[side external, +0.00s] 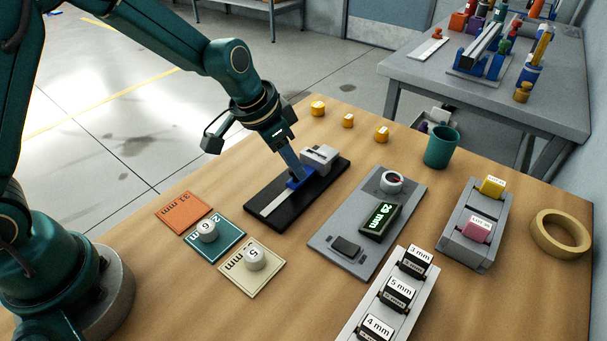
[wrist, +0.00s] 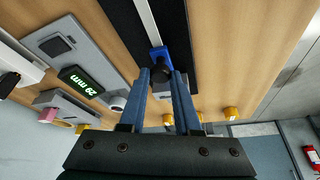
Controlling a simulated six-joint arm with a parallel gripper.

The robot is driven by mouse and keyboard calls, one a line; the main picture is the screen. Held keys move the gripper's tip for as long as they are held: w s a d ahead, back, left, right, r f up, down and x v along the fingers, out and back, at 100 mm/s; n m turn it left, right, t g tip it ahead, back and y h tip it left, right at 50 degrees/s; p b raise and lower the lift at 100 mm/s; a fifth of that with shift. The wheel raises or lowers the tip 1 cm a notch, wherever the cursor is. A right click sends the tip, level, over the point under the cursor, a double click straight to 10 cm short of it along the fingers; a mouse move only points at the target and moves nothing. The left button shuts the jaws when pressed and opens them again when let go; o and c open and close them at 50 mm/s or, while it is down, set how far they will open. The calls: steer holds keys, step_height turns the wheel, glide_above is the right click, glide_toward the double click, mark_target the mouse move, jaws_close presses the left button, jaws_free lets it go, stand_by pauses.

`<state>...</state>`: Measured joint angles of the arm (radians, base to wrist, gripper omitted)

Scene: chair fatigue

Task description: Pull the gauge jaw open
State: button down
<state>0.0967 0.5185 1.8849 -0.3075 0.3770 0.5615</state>
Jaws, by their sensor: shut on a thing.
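The gauge is a long black base (side external: 275,217) with a pale rail (side external: 280,202) along it. A grey block (side external: 320,156) stands toward its far end, and the blue gauge jaw (side external: 297,184) sits beside the block on the rail. My gripper (side external: 293,172) reaches down to the blue jaw. In the wrist view, my gripper (wrist: 164,78) is shut on a dark knob (wrist: 177,84) on the blue jaw (wrist: 159,54). The fingers partly hide the block, and any gap between jaw and block is hard to judge. A display (side external: 380,219) reads 29 mm.
The near part of the rail is clear. Orange, teal and cream cards (side external: 183,212) lie left, two bearing white pieces. The grey display plate (side external: 330,238) lies right. Yellow pieces (side external: 318,108) and a green cup (side external: 441,147) stand behind; a label rack (side external: 360,317) is in front.

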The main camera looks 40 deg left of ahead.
stand_by(0.9)
steer(key=shift+s, duration=2.15)
steer(key=c, duration=0.6)
jaws_free()
steer(key=shift+r, duration=0.1)
steer(key=shift+r, duration=0.3)
steer(key=shift+v, duration=2.15)
steer(key=shift+s, duration=0.1)
